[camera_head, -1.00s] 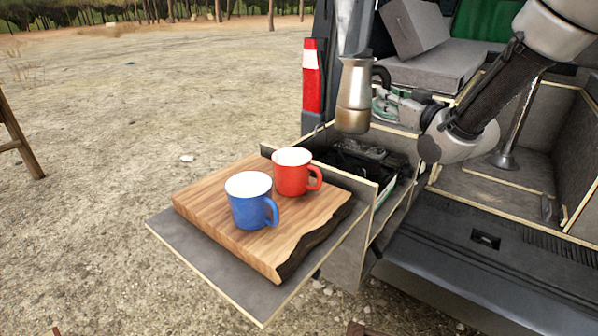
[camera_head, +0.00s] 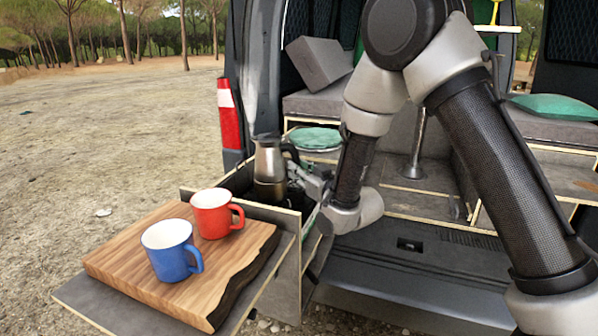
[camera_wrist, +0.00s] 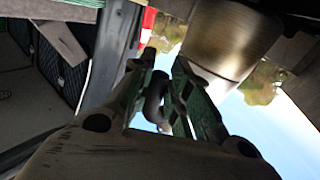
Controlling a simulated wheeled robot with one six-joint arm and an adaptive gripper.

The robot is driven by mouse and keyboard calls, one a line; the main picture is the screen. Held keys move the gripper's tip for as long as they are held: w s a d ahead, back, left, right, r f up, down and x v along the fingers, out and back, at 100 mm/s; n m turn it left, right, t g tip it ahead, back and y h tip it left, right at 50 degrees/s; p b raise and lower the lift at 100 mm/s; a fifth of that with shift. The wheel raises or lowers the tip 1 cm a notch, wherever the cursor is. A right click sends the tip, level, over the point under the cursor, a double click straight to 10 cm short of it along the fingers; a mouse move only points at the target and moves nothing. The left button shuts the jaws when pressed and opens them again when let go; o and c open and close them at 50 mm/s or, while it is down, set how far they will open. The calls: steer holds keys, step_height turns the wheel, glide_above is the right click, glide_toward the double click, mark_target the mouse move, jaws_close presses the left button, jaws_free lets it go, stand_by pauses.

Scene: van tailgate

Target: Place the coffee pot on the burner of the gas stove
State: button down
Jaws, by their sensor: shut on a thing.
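The coffee pot (camera_head: 269,165) is a metal pot with a dark handle, upright at the slide-out drawer. My gripper (camera_head: 297,178) is at its right side, shut on the handle; the wrist view shows the fingers (camera_wrist: 160,100) around the dark handle beside the pot's metal body (camera_wrist: 232,40). The pot's base is low in the drawer opening, partly behind the drawer's front panel. The gas stove is mostly hidden by the pot, panel and gripper. I cannot tell whether the base touches the burner.
A red mug (camera_head: 213,220) and a blue mug (camera_head: 168,255) stand on a wooden board (camera_head: 125,262) in front of the drawer. The drawer's front panel (camera_head: 250,208) rises between board and pot. A red-and-white post (camera_head: 229,115) is at the van's left edge.

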steer(key=shift+s+f, duration=0.1)
steer(key=shift+f, duration=0.55)
steer(key=c, duration=1.3)
jaws_free()
steer(key=shift+f, duration=0.1)
steer(key=shift+c, duration=0.2)
steer(key=shift+r, duration=0.25)
